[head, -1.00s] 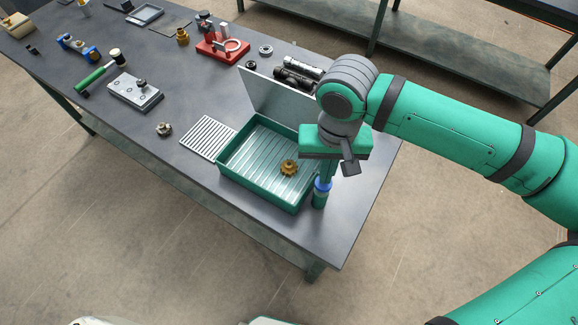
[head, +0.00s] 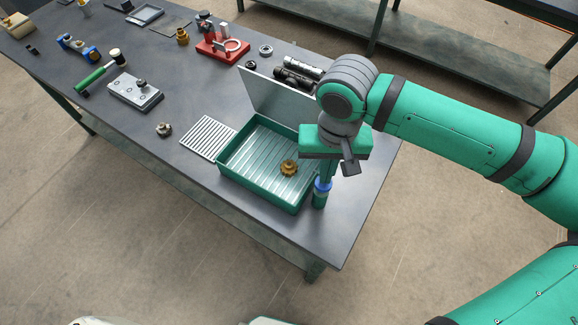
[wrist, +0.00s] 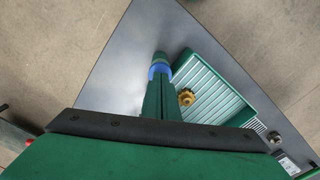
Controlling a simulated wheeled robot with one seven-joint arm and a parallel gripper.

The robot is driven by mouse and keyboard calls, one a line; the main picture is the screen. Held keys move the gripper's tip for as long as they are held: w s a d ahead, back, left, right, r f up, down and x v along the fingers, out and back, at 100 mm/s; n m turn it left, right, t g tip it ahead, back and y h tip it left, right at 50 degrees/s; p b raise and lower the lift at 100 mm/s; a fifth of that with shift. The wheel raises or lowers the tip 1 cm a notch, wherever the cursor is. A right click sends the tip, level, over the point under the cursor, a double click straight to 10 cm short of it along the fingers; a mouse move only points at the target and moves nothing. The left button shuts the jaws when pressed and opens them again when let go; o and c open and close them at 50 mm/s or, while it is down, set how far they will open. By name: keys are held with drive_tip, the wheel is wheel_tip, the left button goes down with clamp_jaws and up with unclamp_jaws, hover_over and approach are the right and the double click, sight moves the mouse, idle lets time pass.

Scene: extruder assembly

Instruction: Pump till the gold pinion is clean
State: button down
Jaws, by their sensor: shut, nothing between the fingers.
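The gold pinion (head: 289,168) lies on the ribbed floor of the green wash tray (head: 236,183), near its right end. The pinion also shows in the wrist view (wrist: 186,97), partly beside my fingers. A pump with a blue collar (head: 322,186) and green body (head: 319,200) stands at the tray's right corner. My gripper (head: 325,177) is shut and points down directly over the pump top. In the wrist view, its fingers (wrist: 160,82) reach the blue collar (wrist: 159,70); whether they touch it I cannot tell. The pump's top is hidden by the fingers.
A raised grey panel (head: 272,100) stands along the tray's back edge. A slatted grate (head: 208,138) lies left of the tray. A red fixture (head: 222,47), a grey block (head: 135,92) and a green-handled mallet (head: 97,76) lie farther left. The table's front right corner is clear.

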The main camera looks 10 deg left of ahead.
drive_tip(key=shift+f, duration=0.1)
drive_tip(key=shift+f, duration=1.45)
drive_tip(key=shift+r, duration=4.25)
